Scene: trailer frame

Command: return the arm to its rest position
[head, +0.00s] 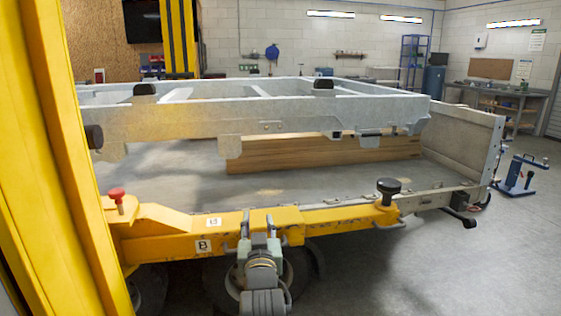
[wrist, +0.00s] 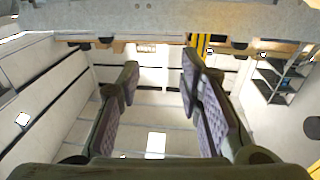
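My gripper (head: 258,222) stands at the lower middle of the head view, with its fingers pointing up. It is in front of the yellow lift beam (head: 325,216), and I cannot tell how much room lies between them. In the wrist view my gripper (wrist: 159,72) shows two padded fingers spread apart with nothing between them. My forearm shows below the gripper in the head view; the rest of the arm is out of sight.
A grey metal trailer frame (head: 225,114) rests above a flatbed (head: 165,170) carrying a wooden beam (head: 320,153). A yellow post (head: 60,150) stands close at left. A black knob (head: 388,186) and red knob (head: 117,194) rise from the beam. Open floor (head: 450,265) lies at right.

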